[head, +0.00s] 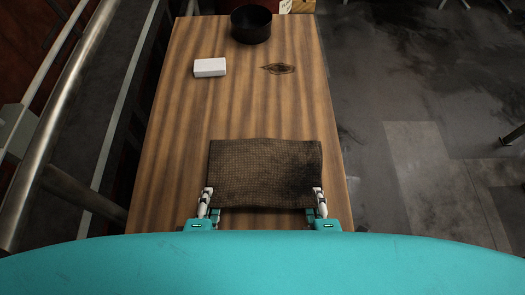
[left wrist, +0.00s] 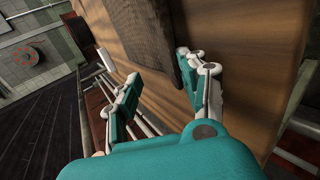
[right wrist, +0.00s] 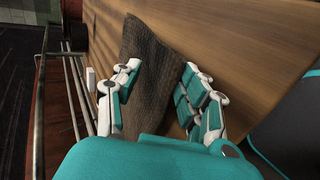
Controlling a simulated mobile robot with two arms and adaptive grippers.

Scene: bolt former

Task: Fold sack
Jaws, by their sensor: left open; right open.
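The sack (head: 265,170) is a dark brown woven cloth lying flat, roughly rectangular, on the near part of the wooden table (head: 180,120). My left gripper (head: 207,200) is open at the sack's near left corner. In the left wrist view, the sack (left wrist: 152,38) lies beyond my open left fingers (left wrist: 158,80). My right gripper (head: 319,199) is open at the sack's near right corner. In the right wrist view, the sack (right wrist: 150,75) shows between and beyond my open right fingers (right wrist: 160,80). Whether the fingers touch the cloth I cannot tell.
A white box (head: 210,68) and a black round bowl (head: 251,24) stand farther back on the table. A dark knot-like mark (head: 279,68) is on the wood. A metal railing (head: 60,110) runs along the left. The tabletop between sack and box is clear.

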